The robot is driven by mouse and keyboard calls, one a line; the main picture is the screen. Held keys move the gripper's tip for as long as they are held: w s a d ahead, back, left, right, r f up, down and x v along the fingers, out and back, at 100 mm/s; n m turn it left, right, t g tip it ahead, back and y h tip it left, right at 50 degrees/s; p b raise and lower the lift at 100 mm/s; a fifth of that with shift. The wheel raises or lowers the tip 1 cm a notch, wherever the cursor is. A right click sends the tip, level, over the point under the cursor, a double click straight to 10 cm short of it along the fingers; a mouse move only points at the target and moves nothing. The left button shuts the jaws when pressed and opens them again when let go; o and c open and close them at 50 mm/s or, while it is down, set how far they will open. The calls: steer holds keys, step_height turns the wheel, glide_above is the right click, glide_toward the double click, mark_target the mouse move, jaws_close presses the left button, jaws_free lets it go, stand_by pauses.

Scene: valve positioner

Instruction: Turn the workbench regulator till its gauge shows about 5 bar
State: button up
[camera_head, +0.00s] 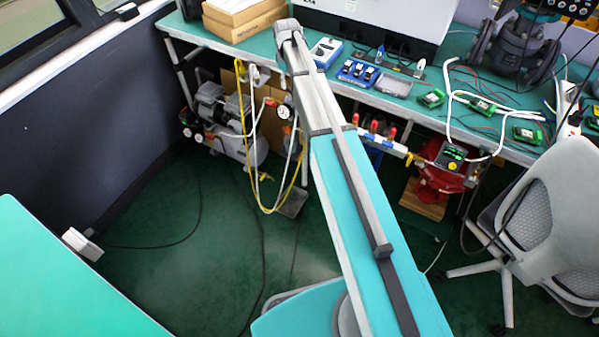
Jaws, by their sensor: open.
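A small round white-faced gauge (285,112) hangs below the left part of the workbench's front edge, just left of my arm. Red and white fittings (270,102) sit beside it, with yellow and white hoses around them. This looks like the regulator, but its knob cannot be made out clearly. The gauge is too small for its needle to be read. My arm crosses the picture from the bottom right up to a grey joint over the bench edge. My gripper is not visible, so its place relative to the regulator cannot be told.
The green workbench (460,45) carries boxes (243,15), blue devices, circuit boards and a large dark valve (520,45). A compressor (225,120) stands beneath it. A grey chair (545,215) is at the right, a teal tabletop (60,280) at lower left. Cables cross the open floor.

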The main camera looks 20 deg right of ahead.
mark_target(288, 88)
steer(key=shift+r+p, duration=5.05)
steer(key=shift+r, duration=0.25)
steer(key=s+a+f+m+b, duration=0.1)
steer(key=s+f+m+b, duration=0.1)
steer(key=s+f+b, duration=1.1)
steer(key=s+a+f+m+b, duration=0.2)
steer(key=s+f+b, duration=1)
steer(key=f+b, duration=0.6)
steer(key=shift+s+f+m+b, duration=0.35)
steer(key=shift+f+m+b, duration=0.05)
steer(key=shift+m+b, duration=0.1)
steer(key=shift+a, duration=0.1)
steer(key=s, duration=0.5)
step_height(288, 88, up, 34)
steer(key=p, duration=3.4)
steer(key=shift+w+m, duration=0.3)
steer(key=shift+m, duration=0.1)
